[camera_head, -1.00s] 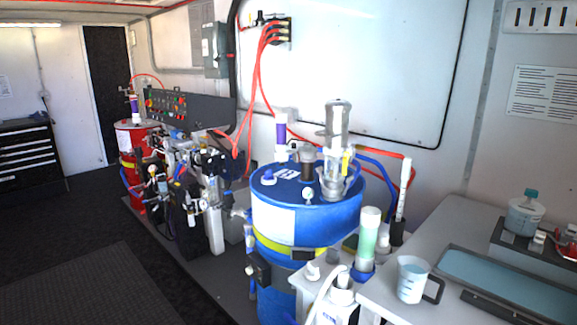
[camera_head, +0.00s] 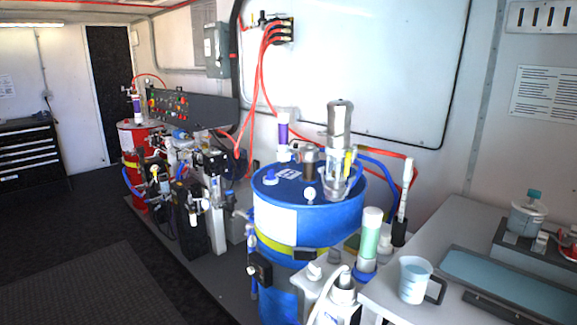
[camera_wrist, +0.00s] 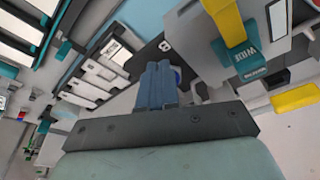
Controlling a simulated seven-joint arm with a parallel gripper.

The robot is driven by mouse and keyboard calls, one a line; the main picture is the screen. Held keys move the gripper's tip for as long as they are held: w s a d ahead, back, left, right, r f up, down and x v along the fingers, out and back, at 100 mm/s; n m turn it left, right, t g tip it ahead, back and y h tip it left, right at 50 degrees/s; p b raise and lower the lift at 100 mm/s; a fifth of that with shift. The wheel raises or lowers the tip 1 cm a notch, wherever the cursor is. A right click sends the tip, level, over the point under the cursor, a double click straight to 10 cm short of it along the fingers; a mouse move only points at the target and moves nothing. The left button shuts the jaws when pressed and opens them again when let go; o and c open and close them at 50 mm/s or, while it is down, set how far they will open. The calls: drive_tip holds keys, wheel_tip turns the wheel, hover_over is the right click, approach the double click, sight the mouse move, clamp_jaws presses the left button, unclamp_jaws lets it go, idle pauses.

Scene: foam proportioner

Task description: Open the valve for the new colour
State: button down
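In the wrist view, my gripper (camera_wrist: 158,68) shows as two blue-grey fingers side by side on a dark bar. I see no gap between them and nothing held. Beyond the fingertips is a dark panel marked "B" (camera_wrist: 165,46), with a small blue part partly hidden behind the fingers. A yellow lever-like part (camera_wrist: 225,18) on a teal labelled body (camera_wrist: 240,60) is to the upper right, apart from the fingers. I cannot tell whether it is the valve. In the head view my gripper does not show, and no single valve stands out among the fittings (camera_head: 195,165).
A blue drum (camera_head: 275,222) with a pump stands mid-scene, a red drum (camera_head: 128,138) farther back. Red hoses (camera_head: 262,75) hang from a wall manifold (camera_head: 275,28). A bench (camera_head: 460,240) at right holds a measuring jug (camera_head: 413,280). The dark floor at left is clear.

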drive_tip(key=shift+w, duration=0.85)
drive_tip(key=shift+a, duration=0.1)
idle(0.4)
drive_tip(key=shift+a, duration=0.3)
drive_tip(key=shift+r, duration=3)
drive_tip(key=shift+s+d+f, duration=0.15)
drive_tip(key=shift+s+f, duration=0.25)
drive_tip(key=shift+f, duration=0.6)
drive_tip(key=shift+s+d+f, duration=0.15)
drive_tip(key=shift+s+f, duration=0.2)
drive_tip(key=shift+f, duration=0.65)
drive_tip(key=shift+s+d+f, duration=0.15)
drive_tip(key=shift+s+f, duration=0.25)
drive_tip(key=shift+f, duration=0.6)
